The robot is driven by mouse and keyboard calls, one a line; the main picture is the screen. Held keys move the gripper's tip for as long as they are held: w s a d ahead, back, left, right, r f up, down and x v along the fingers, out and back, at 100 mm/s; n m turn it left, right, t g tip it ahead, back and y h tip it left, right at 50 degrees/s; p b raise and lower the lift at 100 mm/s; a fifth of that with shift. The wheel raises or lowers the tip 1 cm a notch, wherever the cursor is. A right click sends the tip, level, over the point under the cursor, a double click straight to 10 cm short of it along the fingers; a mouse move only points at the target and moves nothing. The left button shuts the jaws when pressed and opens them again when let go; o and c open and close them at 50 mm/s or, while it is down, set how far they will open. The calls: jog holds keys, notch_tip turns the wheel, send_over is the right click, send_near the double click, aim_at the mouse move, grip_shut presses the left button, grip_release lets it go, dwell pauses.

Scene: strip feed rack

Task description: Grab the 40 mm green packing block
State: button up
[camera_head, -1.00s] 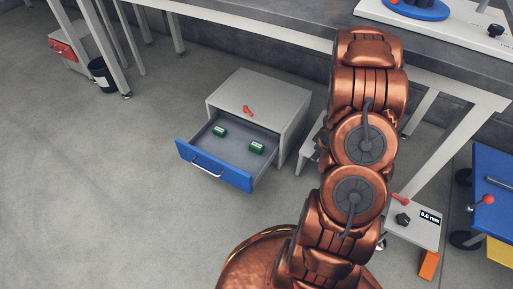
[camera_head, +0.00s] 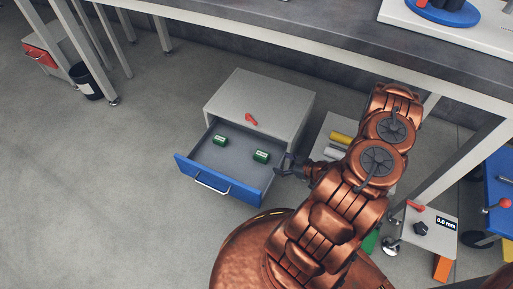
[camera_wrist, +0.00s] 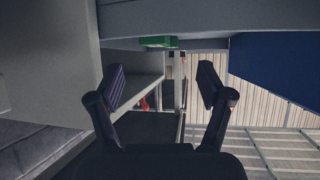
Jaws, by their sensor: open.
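Two green blocks with pale labels lie apart in the open drawer (camera_head: 231,176): one at the left (camera_head: 219,141), one nearer the right wall (camera_head: 262,156). The labels are too small to read, so I cannot tell which is 40 mm. My gripper (camera_head: 283,167) is open and empty at the drawer's right side wall, just right of the right block. I cannot tell its height over the wall. In the wrist view the two fingers (camera_wrist: 162,82) stand wide apart, and a green block (camera_wrist: 158,41) shows beyond them near the top.
A yellow cylinder (camera_head: 341,137) lies right of the cabinet, beside my arm. A workbench (camera_head: 300,38) runs behind.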

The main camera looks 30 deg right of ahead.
aim_at(263, 155)
jog(key=b+x, duration=0.2)
jog(key=x, duration=0.4)
jog(key=shift+w+f, duration=0.1)
jog(key=shift+w, duration=0.35)
jog(key=shift+w+r+b+x, duration=0.15)
jog(key=shift+b+x, duration=0.25)
jog(key=shift+x, duration=0.5)
jog(key=shift+w+r+b+x, duration=0.15)
jog(key=shift+b+x, duration=0.2)
jog(key=shift+x, duration=0.55)
jog(key=shift+r+b+x, duration=0.15)
jog(key=shift+b+x, duration=0.25)
jog(key=shift+x, duration=0.5)
grip_shut()
